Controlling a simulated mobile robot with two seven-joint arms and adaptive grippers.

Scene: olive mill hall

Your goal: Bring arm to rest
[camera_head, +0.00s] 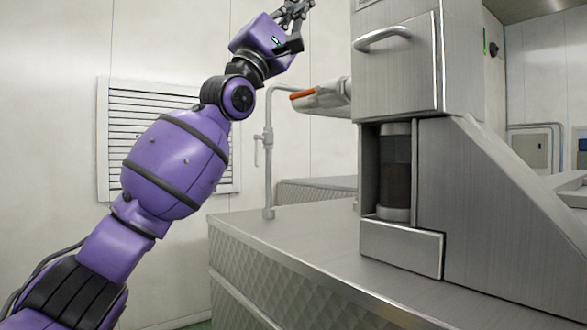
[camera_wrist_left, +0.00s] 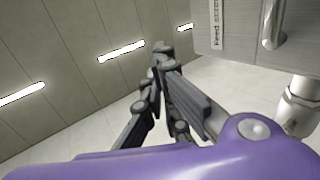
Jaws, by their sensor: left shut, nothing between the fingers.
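My left arm rises from the lower left in the head view, purple with black joints, and stretches up and to the right. My left gripper (camera_head: 291,10) is at the top edge of the head view, raised in the air to the left of the steel machine (camera_head: 396,70). It also shows in the left wrist view (camera_wrist_left: 160,52), where its dark fingers are closed with nothing between them. It touches nothing that I can see. My right gripper is in neither view.
The machine's upper box has a bar handle (camera_head: 382,38). A pale spout with an orange edge (camera_head: 318,97) juts left from it. A steel counter (camera_head: 290,240) lies below, with a thin upright pipe (camera_head: 268,160). A louvred vent (camera_head: 150,110) is on the wall behind my arm.

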